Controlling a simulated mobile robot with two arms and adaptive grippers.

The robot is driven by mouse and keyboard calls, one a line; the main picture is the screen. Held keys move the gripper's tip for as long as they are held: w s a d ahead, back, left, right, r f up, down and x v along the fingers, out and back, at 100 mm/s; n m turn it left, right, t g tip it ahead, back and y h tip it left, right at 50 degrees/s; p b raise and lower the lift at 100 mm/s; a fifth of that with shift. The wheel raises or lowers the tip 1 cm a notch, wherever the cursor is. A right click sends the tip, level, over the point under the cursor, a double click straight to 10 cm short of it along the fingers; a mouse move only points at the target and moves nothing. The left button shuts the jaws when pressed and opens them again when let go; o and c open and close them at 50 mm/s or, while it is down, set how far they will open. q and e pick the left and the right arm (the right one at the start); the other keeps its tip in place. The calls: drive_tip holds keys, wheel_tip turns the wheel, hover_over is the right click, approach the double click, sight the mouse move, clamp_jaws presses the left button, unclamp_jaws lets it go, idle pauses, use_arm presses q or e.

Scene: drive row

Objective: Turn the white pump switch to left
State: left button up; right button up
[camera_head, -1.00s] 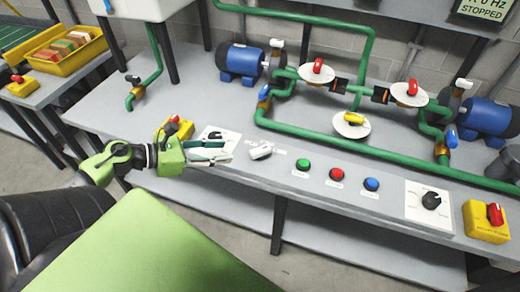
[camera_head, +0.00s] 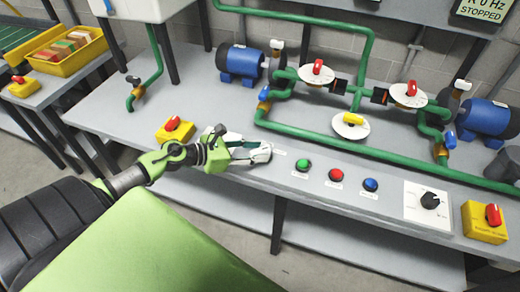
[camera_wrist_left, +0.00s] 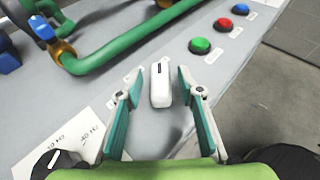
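The white pump switch (camera_wrist_left: 160,88) is a small white lever knob with a dark mark near one end, on the grey panel. In the left wrist view it lies between the two fingers of my left gripper (camera_wrist_left: 160,74), with a gap on each side. The gripper is open and the fingers point along the knob. In the head view my left gripper (camera_head: 254,147) reaches in from the left over the panel. There it covers most or all of the switch. My right gripper is in neither view.
To the right are a green button (camera_head: 303,165), a red button (camera_head: 336,175), a blue button (camera_head: 370,185) and a black dial (camera_head: 430,200). A yellow box with a red switch (camera_head: 174,126) stands left. Green pipes (camera_head: 340,146) run behind the panel.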

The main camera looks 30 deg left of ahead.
use_arm(q)
drive_tip(key=shift+w+d+f, duration=0.25)
drive_tip(key=shift+w+d, duration=0.1)
drive_tip(key=shift+w, duration=0.25)
clamp_jaws()
